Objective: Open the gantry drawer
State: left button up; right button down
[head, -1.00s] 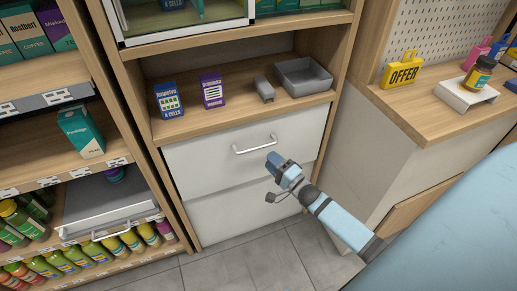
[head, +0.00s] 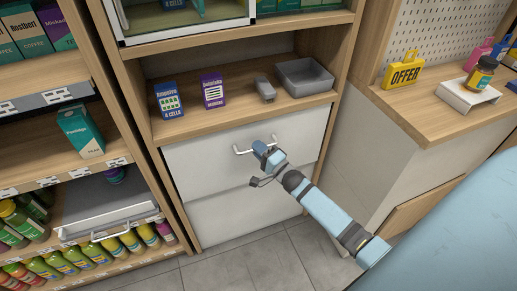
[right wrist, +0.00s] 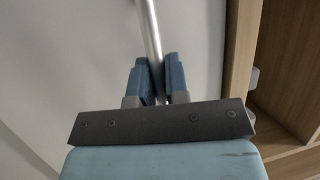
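The white drawer front (head: 205,155) sits under the open shelf of the wooden unit and looks closed, flush with the panel below. Its silver bar handle (head: 241,151) runs across the upper middle. My right gripper (head: 262,149) is at the right part of this handle. In the right wrist view, the bar handle (right wrist: 149,35) passes between the two blue fingers of my right gripper (right wrist: 157,78), which sit close against it on both sides. The bar's right part is hidden by the gripper in the head view. My left gripper is not in view.
The shelf above the drawer holds a blue box (head: 168,99), a purple box (head: 213,90) and a grey tray (head: 305,77). A bottle shelf (head: 75,270) stands at left, a wooden counter (head: 435,115) at right. The tiled floor (head: 245,260) in front is clear.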

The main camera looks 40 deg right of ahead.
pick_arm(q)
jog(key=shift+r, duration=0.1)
pick_arm(e)
jog(key=shift+s, duration=0.1)
pick_arm(q)
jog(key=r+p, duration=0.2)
jog(key=p, duration=0.2)
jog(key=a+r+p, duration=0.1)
jog(key=p, duration=0.3)
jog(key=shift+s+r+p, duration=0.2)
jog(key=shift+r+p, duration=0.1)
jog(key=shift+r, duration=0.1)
pick_arm(e)
jog(key=s+a, duration=0.4)
jog(key=s, duration=1.3)
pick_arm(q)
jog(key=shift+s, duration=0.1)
pick_arm(e)
jog(key=c, duration=1.2)
grip_release()
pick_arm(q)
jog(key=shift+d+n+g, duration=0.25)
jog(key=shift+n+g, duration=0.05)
pick_arm(e)
jog(key=shift+o, duration=0.3)
